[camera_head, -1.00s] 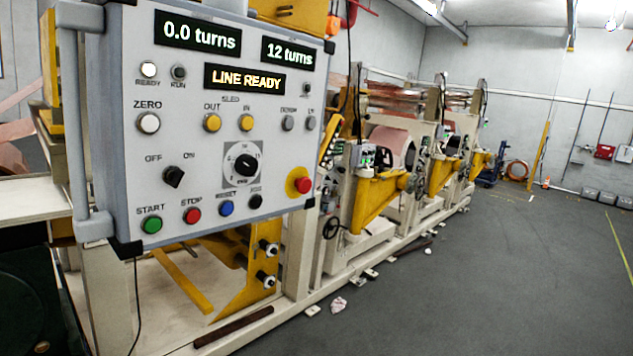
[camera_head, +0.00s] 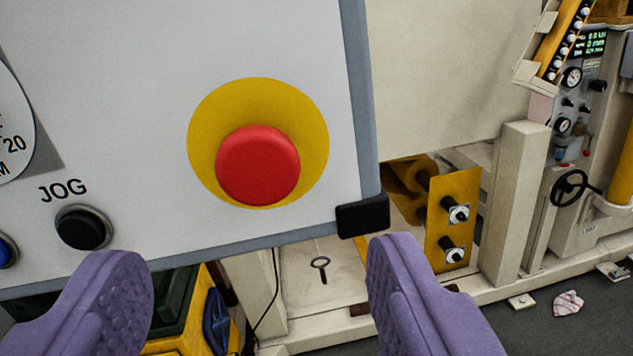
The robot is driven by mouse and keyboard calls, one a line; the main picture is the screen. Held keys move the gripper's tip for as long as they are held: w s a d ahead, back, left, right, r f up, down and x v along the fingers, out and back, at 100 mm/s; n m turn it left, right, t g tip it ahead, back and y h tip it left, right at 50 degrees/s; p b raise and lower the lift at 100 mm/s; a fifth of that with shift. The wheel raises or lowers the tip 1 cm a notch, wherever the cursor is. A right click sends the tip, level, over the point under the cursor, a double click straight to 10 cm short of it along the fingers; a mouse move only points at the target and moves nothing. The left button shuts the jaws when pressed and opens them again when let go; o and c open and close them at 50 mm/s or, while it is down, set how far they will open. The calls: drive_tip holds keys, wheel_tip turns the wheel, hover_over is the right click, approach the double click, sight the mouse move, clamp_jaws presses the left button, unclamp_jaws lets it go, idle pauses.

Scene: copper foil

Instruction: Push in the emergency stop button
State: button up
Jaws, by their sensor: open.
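The emergency stop button (camera_head: 258,166) is a red round mushroom head on a yellow disc (camera_head: 258,100). It sits near the lower right corner of the white control panel (camera_head: 120,90). It stands out from the disc, with nothing touching it. My gripper (camera_head: 260,275) shows as two purple textured fingers at the bottom of the view. They are wide apart and empty. In the picture the button lies above the gap between the fingertips. The gap in depth between fingers and button is hard to tell.
A black JOG button (camera_head: 85,228) is left of the stop button, close above the left finger in the picture. A blue button (camera_head: 7,250) is at the left edge. The panel has a black corner guard (camera_head: 362,215). Machine frames (camera_head: 515,205) stand behind at right.

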sight(259, 176)
drive_tip(key=w, duration=0.6)
drive_tip(key=shift+a+f, duration=0.1)
drive_tip(key=shift+a, duration=0.15)
drive_tip(key=shift+w+a, duration=0.15)
drive_tip(key=shift+w, duration=0.4)
drive_tip(key=shift+c, duration=0.2)
